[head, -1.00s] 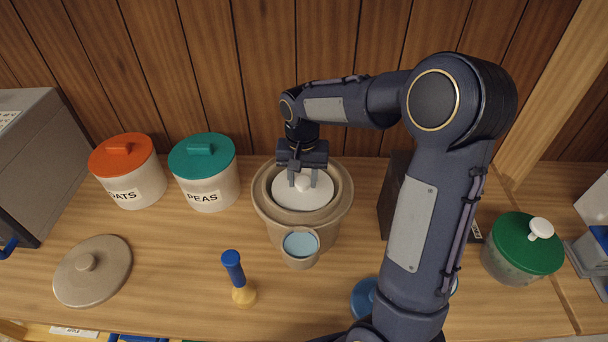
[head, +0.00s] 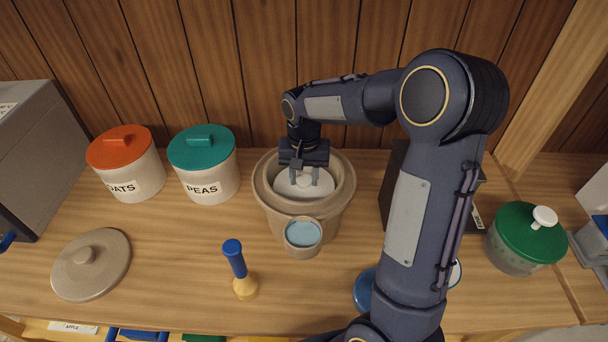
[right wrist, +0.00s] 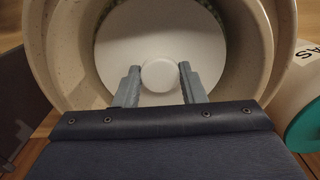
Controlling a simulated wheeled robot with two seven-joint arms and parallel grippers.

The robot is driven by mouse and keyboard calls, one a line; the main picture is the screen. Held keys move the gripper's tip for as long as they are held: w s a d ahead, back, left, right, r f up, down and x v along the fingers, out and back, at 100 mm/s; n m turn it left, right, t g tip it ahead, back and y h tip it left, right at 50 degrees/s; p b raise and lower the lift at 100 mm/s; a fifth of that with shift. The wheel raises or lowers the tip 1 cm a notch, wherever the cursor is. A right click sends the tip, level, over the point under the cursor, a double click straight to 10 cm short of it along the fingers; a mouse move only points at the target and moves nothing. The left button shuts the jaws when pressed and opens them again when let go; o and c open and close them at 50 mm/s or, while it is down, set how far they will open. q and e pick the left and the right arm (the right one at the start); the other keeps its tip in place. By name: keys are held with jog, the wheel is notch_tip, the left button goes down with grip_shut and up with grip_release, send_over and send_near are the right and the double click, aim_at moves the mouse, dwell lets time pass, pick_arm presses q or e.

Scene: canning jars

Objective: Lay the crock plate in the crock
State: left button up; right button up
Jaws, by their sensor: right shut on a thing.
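The crock (head: 331,218) is a beige, thick-rimmed open pot at the back middle of the bench. The crock plate (head: 288,189) is a white disc with a round knob. It sits inside the crock's mouth, below the rim, and looks about level. My right gripper (head: 304,178) reaches down into the mouth and is shut on the plate's knob. In the right wrist view the two fingers (right wrist: 158,78) flank the knob, and the plate (right wrist: 158,35) has the crock wall (right wrist: 262,45) around it. Green contents show past the plate's far edge. My left gripper is out of view.
A small cup with a pale blue top (head: 303,234) is close in front of the crock. Peas (head: 205,170) and oats (head: 125,170) canisters stand left. A beige lid (head: 90,265), a blue-handled tool (head: 238,268), a dark box (head: 397,185) and a green-lidded jar (head: 525,240) surround it.

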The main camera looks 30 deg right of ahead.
jog(key=shift+f+b, duration=0.3)
jog(key=shift+f, duration=0.05)
jog(key=o, duration=1.2)
notch_tip(320, 180, up, 8)
jog(key=p, duration=0.6)
jog(key=shift+f, duration=0.1)
